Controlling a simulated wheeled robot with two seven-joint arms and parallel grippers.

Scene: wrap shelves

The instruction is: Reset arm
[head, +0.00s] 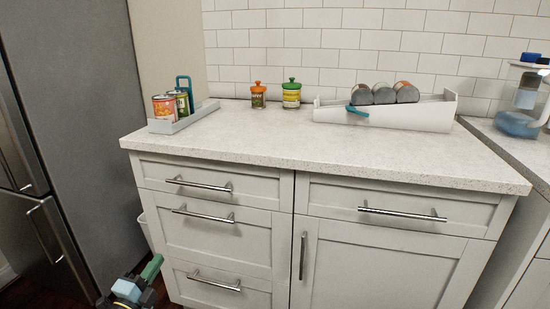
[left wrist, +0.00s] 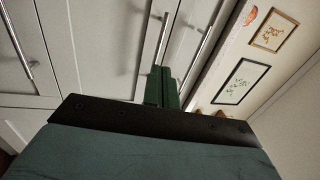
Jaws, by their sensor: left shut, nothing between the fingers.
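My left gripper (head: 152,267) shows at the bottom left of the head view, low in front of the drawer cabinet (head: 212,250). Its green fingers are shut with nothing between them. In the left wrist view the closed green fingers (left wrist: 162,88) point toward the pale cabinet front with its metal bar handles. I cannot tell how far they are from it. My right gripper is in neither view.
The speckled countertop (head: 300,140) has a wide clear middle. A grey tray (head: 185,121) with cans stands left, two jars (head: 275,95) at the back, and a white rack (head: 430,112) of cans right. A grey fridge (head: 80,100) stands left of the cabinet.

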